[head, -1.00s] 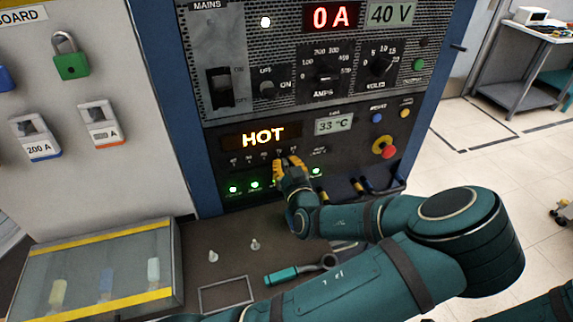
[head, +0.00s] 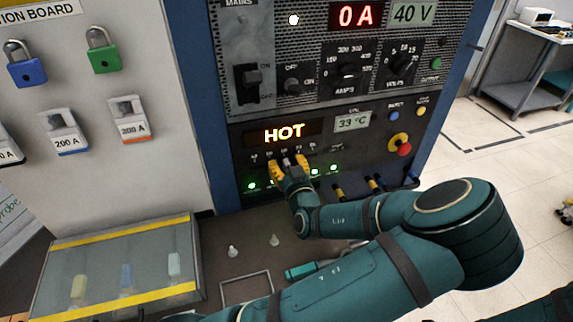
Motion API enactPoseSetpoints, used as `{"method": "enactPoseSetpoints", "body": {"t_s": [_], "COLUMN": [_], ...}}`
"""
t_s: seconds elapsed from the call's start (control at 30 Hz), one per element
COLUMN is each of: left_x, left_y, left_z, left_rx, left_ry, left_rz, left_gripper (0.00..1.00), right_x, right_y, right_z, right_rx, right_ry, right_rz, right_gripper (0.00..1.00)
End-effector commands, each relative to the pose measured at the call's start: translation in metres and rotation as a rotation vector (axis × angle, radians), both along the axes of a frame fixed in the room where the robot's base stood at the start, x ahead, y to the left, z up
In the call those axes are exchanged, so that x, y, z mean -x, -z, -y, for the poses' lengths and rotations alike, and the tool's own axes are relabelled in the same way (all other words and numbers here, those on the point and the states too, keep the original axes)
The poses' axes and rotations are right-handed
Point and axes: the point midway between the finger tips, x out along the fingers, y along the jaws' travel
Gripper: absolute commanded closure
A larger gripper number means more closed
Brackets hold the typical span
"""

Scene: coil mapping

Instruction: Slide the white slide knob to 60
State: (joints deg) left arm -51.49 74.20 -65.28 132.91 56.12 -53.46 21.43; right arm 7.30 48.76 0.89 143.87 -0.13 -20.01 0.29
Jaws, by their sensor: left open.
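My left gripper (head: 289,166) is open at the control panel, below the lit HOT display. Its yellow fingertips stand apart on either side of a small pale piece (head: 287,161), which looks like the white slide knob. Whether either finger touches it I cannot tell. The knob sits close to the middle mark of the scale row (head: 284,151); the numbers are too small to read surely. The fingers and wrist hide most of the slot. My right gripper is not in view.
A red emergency button (head: 400,145) is on the panel to the right. Green lights (head: 252,186) glow below the scale. A glass-topped case (head: 122,262), two small pale pegs (head: 233,252) and a teal-handled tool (head: 301,271) are on the bench below.

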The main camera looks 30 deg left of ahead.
Motion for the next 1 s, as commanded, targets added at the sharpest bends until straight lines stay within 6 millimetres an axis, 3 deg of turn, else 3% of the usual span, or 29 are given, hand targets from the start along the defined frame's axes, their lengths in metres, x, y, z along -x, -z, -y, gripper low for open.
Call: {"method": "enactPoseSetpoints", "body": {"t_s": [0.37,0.73,1.0], "left_x": [0.006,0.052,0.074], "left_y": [0.001,0.001,0.000], "left_z": [0.009,0.064,0.089], "left_rx": [0.002,0.002,0.001], "left_ry": [0.003,0.005,0.003], "left_rz": [-0.001,-0.002,-0.001], "left_gripper": [0.54,0.54,0.54], "right_x": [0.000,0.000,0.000], "right_y": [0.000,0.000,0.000], "right_z": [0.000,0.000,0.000], "right_rx": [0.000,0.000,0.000], "right_ry": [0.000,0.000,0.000], "right_rz": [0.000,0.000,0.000], "right_gripper": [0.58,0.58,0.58]}}
